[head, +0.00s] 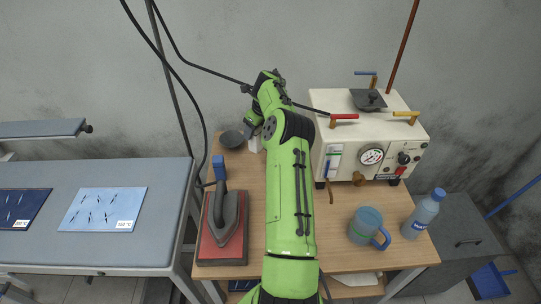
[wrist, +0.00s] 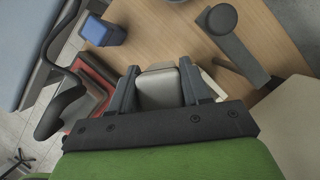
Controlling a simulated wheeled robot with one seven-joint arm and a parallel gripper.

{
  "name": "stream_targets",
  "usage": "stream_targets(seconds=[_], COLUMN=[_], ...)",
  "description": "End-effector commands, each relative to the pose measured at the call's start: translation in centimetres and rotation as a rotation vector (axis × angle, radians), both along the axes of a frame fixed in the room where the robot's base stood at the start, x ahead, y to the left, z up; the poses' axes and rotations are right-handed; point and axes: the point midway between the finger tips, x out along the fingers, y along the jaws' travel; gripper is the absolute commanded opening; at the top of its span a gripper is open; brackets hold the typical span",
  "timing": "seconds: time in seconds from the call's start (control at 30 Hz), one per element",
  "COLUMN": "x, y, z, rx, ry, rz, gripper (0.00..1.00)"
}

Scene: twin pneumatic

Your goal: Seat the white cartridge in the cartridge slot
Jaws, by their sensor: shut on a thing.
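The white cartridge (wrist: 158,88) is between the two fingers of my gripper (wrist: 158,82) in the wrist view, and the fingers are shut on it. In the head view the cartridge (head: 255,144) is a small pale block beside my gripper (head: 252,131), left of the cream machine (head: 365,104). My arm and gripper hide part of it. The gripper is above the back left part of the wooden table.
A blue mug (head: 366,226) and water bottle (head: 424,212) stand at the right front.

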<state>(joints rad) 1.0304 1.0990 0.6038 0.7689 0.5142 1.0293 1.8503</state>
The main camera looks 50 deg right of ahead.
Motion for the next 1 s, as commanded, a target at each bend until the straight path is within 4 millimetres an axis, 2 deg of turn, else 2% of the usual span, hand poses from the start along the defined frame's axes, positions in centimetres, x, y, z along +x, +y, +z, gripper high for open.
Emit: stream_targets(seconds=[0.03, 0.1, 0.2, 0.3, 0.37, 0.6, 0.77, 0.9, 1.0], x=[-0.8, -2.0, -4.0, -5.4, -5.9, -6.1, -6.1, -6.1, -6.0], y=[-1.3, -3.2, -5.2, -6.3, -6.6, -6.6, -6.7, -6.7, -6.7], z=[1.1, 1.9, 2.8, 3.4, 3.2, -2.1, -4.1, -6.5, -6.7], rx=[-0.001, -0.005, -0.013, -0.023, -0.026, -0.023, -0.025, -0.024, -0.026], ry=[0.000, 0.000, -0.005, -0.014, -0.015, -0.013, -0.014, -0.014, -0.018], rz=[-0.158, -0.394, -0.673, -0.844, -0.896, -0.913, -0.912, -0.911, -0.911], gripper=[0.12, 0.12, 0.12, 0.12, 0.12, 0.12, 0.12, 0.12, 0.12])
